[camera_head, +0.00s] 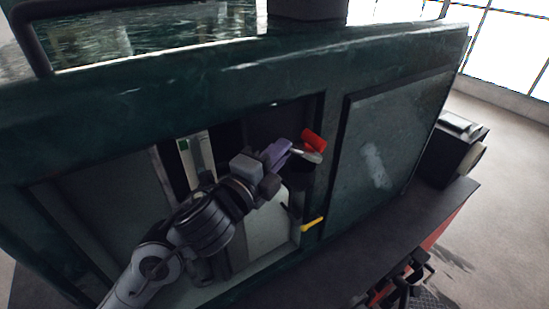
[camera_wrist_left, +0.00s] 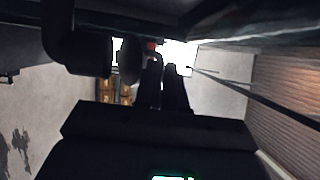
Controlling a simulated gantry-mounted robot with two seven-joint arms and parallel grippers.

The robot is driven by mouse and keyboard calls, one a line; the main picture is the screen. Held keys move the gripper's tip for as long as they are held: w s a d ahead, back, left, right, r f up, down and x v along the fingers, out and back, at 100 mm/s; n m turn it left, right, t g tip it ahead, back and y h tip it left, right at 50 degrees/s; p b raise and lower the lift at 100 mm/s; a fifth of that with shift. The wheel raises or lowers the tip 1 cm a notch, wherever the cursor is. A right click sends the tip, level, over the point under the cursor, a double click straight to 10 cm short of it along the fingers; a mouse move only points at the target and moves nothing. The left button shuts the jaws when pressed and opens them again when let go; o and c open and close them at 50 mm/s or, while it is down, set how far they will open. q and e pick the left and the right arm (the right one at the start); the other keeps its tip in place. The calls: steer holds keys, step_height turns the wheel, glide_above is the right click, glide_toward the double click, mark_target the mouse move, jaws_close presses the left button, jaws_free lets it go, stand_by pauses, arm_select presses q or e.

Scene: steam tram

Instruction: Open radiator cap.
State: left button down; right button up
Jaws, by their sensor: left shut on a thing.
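My left gripper (camera_head: 286,149) reaches into the open compartment in the side of the dark green tram. Its fingers are shut at the pale, flat edge of what looks like the radiator cap (camera_head: 308,154), above a dark rounded body. A red handle-like part (camera_head: 313,140) sits just above and beyond the fingertips. In the left wrist view, the two dark fingers of the left gripper (camera_wrist_left: 163,68) point away from the camera, and a bit of red (camera_wrist_left: 152,46) shows just beyond them. The exact contact is too dark to tell. My right gripper is not in view.
A yellow lever (camera_head: 312,224) sticks out below the cap. The compartment frame (camera_head: 315,185) is close on the right, beside a closed green panel (camera_head: 385,150). In the left wrist view, a thick dark pipe (camera_wrist_left: 75,50) runs left of the fingers.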

arm_select(q)
steer(key=shift+w+d+r, duration=0.1)
steer(key=shift+d+r, duration=0.15)
steer(key=shift+r, duration=0.9)
steer(key=c, duration=1.2)
jaws_free()
steer(key=shift+c, duration=0.2)
steer(key=shift+f, duration=0.4)
steer(key=b+v, duration=0.1)
steer(key=v, duration=0.9)
steer(key=shift+s+a, duration=0.2)
steer(key=shift+s, duration=0.15)
